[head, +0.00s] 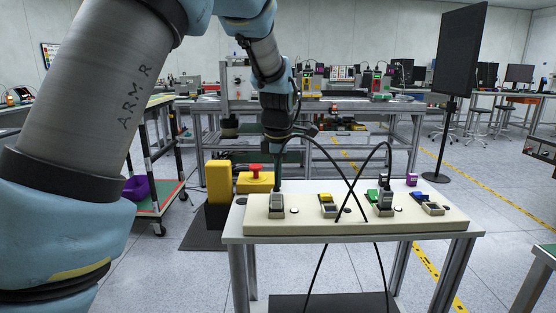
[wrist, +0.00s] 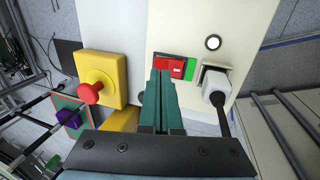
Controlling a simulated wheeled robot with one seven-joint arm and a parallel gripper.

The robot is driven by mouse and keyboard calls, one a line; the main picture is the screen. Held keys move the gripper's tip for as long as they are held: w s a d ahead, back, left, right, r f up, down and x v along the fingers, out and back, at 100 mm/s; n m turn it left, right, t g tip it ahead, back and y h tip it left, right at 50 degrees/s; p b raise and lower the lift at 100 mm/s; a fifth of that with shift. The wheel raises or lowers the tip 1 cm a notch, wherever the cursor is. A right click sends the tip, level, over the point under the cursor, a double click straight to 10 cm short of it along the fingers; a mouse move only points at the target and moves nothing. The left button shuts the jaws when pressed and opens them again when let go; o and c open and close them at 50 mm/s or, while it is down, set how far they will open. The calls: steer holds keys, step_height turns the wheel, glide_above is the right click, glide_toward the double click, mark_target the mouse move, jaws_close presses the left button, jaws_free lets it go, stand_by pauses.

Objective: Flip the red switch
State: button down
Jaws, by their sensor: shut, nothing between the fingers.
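The red switch (wrist: 176,69) shows in the wrist view as a red rocker in a dark frame, with a green strip beside its right end, on the cream board (wrist: 165,25). My gripper (wrist: 161,72) is shut and empty, its two green fingers together. The fingertips overlap the left part of the red switch in the picture; I cannot tell whether they touch it. In the head view my gripper (head: 278,184) points down over the left end of the board (head: 340,228), and I cannot make out the red switch there.
A grey plug with a black cable (wrist: 215,88) sits close right of the switch in the wrist view. A yellow box with a red knob (head: 255,172) stands left of the board. Black cables (head: 352,185) arch over the board's middle, near yellow, green and blue parts.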

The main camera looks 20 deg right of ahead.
steer(key=shift+x, duration=1.25)
